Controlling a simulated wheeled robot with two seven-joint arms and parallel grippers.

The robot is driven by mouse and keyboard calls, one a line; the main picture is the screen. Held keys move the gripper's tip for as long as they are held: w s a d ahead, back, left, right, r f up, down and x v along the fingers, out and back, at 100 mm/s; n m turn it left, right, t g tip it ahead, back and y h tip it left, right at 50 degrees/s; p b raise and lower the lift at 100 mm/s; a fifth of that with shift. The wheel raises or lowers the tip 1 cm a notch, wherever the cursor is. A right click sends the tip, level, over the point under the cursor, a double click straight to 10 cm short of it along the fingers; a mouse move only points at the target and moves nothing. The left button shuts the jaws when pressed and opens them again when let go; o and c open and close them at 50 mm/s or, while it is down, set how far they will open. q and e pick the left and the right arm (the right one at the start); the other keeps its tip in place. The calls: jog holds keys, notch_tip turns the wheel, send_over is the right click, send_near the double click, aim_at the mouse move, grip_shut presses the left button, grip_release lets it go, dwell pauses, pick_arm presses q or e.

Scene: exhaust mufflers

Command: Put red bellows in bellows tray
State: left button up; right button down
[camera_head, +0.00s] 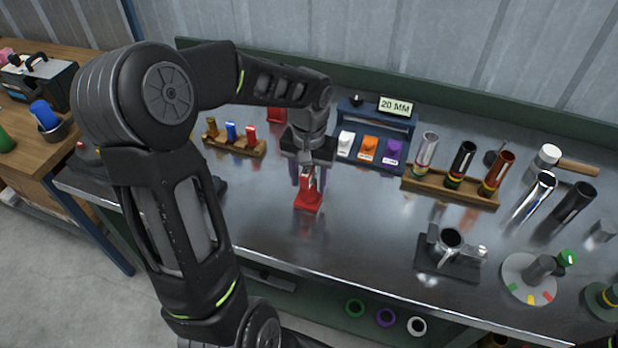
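My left gripper (308,180) points down over the middle-left of the metal bench. Its fingers are spread on either side of the upper part of a red piece (308,201), which stands on the bench. I cannot tell whether the fingers touch it, or whether this piece is the red bellows. A small wooden rack (236,147) to the left holds small upright brown, blue and red pieces (251,134). I cannot tell for sure which holder is the bellows tray. My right gripper is not in view.
A blue holder marked 20 MM (370,118) with white, orange and purple blocks stands behind right. A wooden rack of tubes (450,188) is farther right. A black fixture (449,256) and round dial (530,279) stand front right. The bench's front middle is clear.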

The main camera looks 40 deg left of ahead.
pick_arm(q)
jog(key=shift+o, duration=0.6)
notch_tip(320, 180, up, 12)
jog(key=shift+r+b, duration=0.1)
jog(key=shift+b, duration=0.3)
jog(key=shift+c, duration=0.6)
